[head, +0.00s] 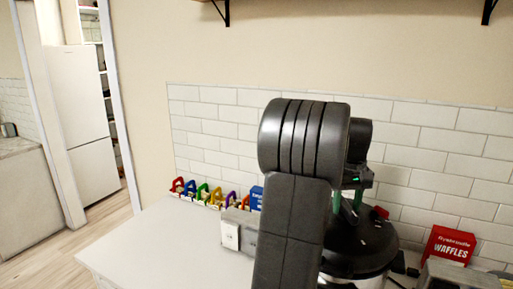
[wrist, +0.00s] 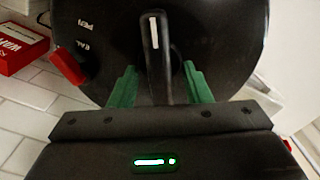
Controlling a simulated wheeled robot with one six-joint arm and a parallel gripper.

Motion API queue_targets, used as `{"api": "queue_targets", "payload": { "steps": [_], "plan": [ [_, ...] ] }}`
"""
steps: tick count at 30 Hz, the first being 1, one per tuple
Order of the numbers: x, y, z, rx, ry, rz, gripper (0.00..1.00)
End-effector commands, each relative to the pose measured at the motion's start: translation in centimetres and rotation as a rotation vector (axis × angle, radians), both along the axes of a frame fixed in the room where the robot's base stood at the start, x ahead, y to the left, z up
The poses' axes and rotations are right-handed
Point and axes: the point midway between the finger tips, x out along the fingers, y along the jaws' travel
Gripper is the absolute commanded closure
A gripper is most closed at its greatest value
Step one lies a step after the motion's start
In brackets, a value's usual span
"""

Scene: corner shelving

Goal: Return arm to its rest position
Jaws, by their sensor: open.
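My gripper (wrist: 160,72) is open, with its two green fingers apart on either side of the black handle (wrist: 152,42) on a dark round lid. The picture does not settle whether the fingers touch the handle. In the head view my gripper (head: 348,203) points down over the black-lidded cooker (head: 375,244), partly hidden by my arm. My dark arm (head: 290,215) rises through the middle of that view, bent at a thick joint. The lid carries a red knob (wrist: 68,66).
A red waffles box (head: 448,245) stands right of the cooker, with a grey appliance (head: 460,275) in front. Several coloured clip-topped jars (head: 205,193) and a toaster-like box (head: 237,232) are to the left. The left counter (head: 165,240) is clear. Shelf brackets (head: 226,12) hang above.

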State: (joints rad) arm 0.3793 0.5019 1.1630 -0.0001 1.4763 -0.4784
Motion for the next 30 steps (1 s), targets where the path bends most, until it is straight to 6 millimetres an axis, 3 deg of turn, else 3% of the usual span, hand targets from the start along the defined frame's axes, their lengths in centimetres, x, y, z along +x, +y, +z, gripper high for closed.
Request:
{"api": "queue_targets", "payload": {
  "steps": [11,30],
  "plan": [
    [0.1,0.0,1.2,-0.002,-0.003,-0.004,0.56],
    [0.1,0.0,12.5,-0.001,-0.002,-0.005,0.56]
  ]
}}
